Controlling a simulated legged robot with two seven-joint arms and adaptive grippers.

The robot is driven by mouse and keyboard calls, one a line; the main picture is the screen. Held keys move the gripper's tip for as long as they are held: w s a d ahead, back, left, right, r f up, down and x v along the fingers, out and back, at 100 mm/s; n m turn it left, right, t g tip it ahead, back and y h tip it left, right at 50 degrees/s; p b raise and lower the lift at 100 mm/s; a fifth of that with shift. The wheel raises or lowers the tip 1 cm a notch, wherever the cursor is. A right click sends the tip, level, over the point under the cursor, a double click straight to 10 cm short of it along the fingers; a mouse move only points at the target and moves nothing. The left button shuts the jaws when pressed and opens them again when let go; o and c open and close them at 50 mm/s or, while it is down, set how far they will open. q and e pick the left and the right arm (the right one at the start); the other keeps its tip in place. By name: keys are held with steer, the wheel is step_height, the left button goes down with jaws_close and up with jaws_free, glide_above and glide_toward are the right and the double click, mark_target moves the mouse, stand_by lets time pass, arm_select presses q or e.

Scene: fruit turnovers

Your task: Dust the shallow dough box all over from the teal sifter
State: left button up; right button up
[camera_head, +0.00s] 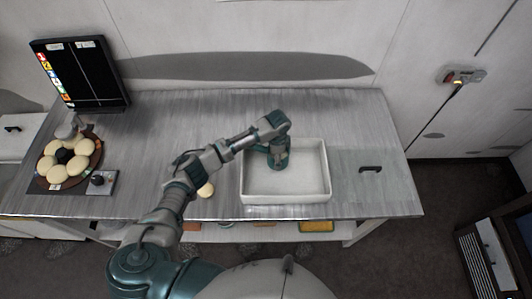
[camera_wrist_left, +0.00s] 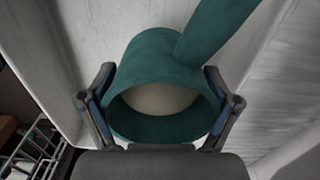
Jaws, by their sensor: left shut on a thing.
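The shallow dough box (camera_head: 286,198) is a white open tray at the middle right of the table in the head view. Its floor looks pale; I cannot tell how much dust lies on it. The teal sifter (camera_head: 280,161) is over the box's upper left part. My left gripper (camera_head: 273,146) is shut on it from above. In the left wrist view the teal sifter (camera_wrist_left: 139,62) is a round cup with pale stuff inside, its handle running to the upper right. The fingers of my left gripper (camera_wrist_left: 158,75) clasp it on both sides. My right gripper is not in view.
A round board (camera_head: 44,167) with several pale pieces sits at the table's left, below a dark screen (camera_head: 85,75). A pale piece (camera_head: 206,190) lies beside my left arm. A black handle-like thing (camera_head: 370,168) is right of the box. The table behind the box is clear.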

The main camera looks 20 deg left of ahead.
mark_target(269, 149)
arm_select(q)
steer(key=a, duration=0.3)
step_height(269, 149, up, 2)
steer(key=p, duration=0.2)
steer(key=shift+a+r+p, duration=0.15)
steer(key=shift+r+p, duration=0.1)
steer(key=shift+p, duration=0.15)
steer(key=shift+r+p, duration=0.3)
steer(key=shift+r, duration=0.5)
steer(key=shift+s, duration=0.1)
